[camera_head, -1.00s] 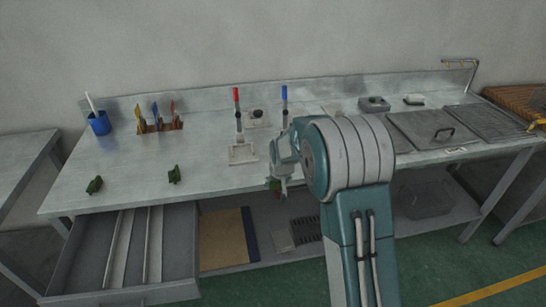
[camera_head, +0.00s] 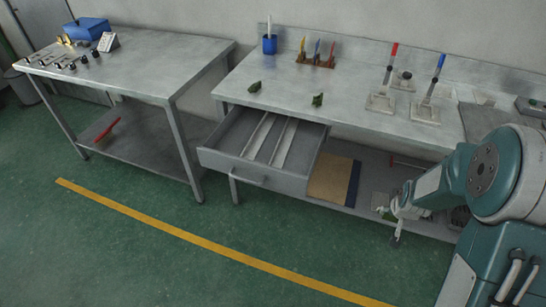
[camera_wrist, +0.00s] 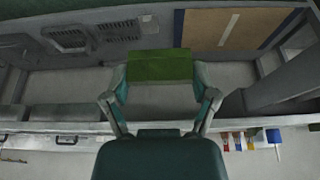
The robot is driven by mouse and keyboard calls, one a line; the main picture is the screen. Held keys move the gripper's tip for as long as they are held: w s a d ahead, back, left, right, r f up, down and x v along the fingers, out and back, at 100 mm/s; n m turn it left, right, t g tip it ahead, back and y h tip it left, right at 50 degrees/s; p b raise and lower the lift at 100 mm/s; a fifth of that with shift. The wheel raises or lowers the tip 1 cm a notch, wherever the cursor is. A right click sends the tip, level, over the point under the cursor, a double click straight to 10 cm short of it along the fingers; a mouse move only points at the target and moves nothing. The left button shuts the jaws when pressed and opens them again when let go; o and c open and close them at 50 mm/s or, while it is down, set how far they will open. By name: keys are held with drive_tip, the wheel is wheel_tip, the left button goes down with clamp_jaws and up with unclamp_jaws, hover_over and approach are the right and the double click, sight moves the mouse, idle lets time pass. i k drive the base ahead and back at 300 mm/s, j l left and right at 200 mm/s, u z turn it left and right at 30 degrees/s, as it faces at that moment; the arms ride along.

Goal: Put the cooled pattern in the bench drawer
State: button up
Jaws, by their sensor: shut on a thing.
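A green wax pattern (camera_wrist: 160,66) is between the fingertips of my gripper (camera_wrist: 160,84) in the wrist view. In the head view my gripper (camera_head: 397,210) is in front of the bench's lower part, to the right of the bench drawer; the pattern there is small and mostly hidden. The bench drawer (camera_head: 250,171) is pulled open, with two long dividers inside and its compartments empty. Two dark green patterns, one left (camera_head: 254,87) and one right (camera_head: 317,99), lie on the bench top near its front edge.
The bench (camera_head: 350,117) carries a blue cup (camera_head: 270,44), colored tools in a rack (camera_head: 315,62) and two lever devices with red and blue handles. A board (camera_head: 330,178) lies on the lower shelf. A side table (camera_head: 150,66) stands left. Floor before the drawer is clear.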

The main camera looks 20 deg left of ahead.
sight(296, 162)
drive_tip(key=k+u, duration=0.4)
drive_tip(key=k+j+u, duration=0.15)
drive_tip(key=u, duration=0.25)
drive_tip(key=i+l+u, duration=0.15)
drive_tip(key=l, duration=0.2)
drive_tip(key=i+l+u, duration=0.3)
drive_tip(key=l, duration=0.4)
drive_tip(key=i+l, duration=0.2)
drive_tip(key=l, duration=0.15)
drive_tip(key=i+l, duration=0.2)
drive_tip(key=l, duration=0.15)
drive_tip(key=i+l, duration=0.25)
drive_tip(key=l, duration=0.1)
